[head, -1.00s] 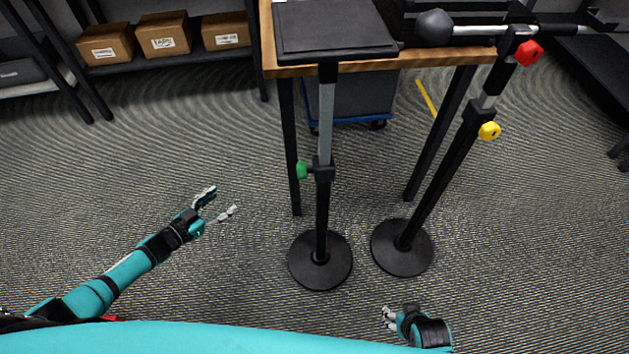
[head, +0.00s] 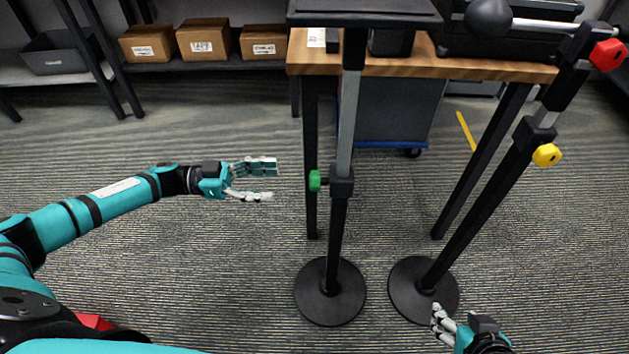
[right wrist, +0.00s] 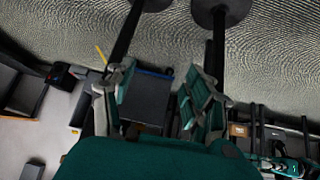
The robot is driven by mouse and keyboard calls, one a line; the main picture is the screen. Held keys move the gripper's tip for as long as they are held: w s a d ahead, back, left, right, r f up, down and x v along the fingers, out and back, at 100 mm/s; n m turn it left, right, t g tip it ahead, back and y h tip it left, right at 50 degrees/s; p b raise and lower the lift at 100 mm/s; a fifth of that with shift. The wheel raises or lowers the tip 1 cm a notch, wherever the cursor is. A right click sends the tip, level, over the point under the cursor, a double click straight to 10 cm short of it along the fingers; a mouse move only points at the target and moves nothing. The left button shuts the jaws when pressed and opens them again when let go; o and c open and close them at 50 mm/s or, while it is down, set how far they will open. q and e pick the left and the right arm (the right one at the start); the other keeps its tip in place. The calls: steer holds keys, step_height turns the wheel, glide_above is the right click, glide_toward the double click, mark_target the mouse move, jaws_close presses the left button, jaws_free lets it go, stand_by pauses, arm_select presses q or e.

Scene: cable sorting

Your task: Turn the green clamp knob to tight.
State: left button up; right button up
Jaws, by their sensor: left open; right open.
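The green clamp knob (head: 315,181) sticks out to the left of the black clamp collar on the left stand's pole (head: 344,130). My left gripper (head: 275,181) is open and empty, to the left of the knob at about its height in the picture, with a gap between fingertips and knob. My right gripper (head: 440,322) is low at the bottom right of the head view, beside the right stand's base. In the right wrist view its fingers (right wrist: 155,85) are spread apart with nothing between them. The knob's markings are too small to read.
The right stand (head: 495,180) has a yellow knob (head: 546,155) and a red knob (head: 607,55). A wooden-topped table (head: 460,69) stands behind both stands, with a grey bin (head: 395,110) beneath. Cardboard boxes (head: 203,40) sit on a shelf at back left.

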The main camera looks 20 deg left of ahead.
mark_target(314, 182)
arm_select(q)
steer(key=x, duration=0.9)
steer(key=shift+w+d+f+b, duration=0.1)
steer(key=shift+d+b, duration=0.25)
steer(key=shift+w+d, duration=0.1)
steer(key=shift+d, duration=0.35)
arm_select(e)
steer(key=shift+w+a+r+t+y, duration=0.2)
steer(key=shift+w+r+t, duration=0.2)
steer(key=shift+w, duration=0.2)
steer(key=shift+w+a+r+t+y, duration=0.1)
steer(key=shift+w+a+r+t, duration=0.15)
steer(key=shift+w+r+t, duration=0.25)
steer(key=shift+w+a+r+t+y, duration=0.1)
steer(key=shift+w+a+r+t, duration=0.15)
steer(key=shift+w, duration=0.45)
steer(key=shift+r, duration=0.1)
arm_select(q)
steer(key=c, duration=1.2)
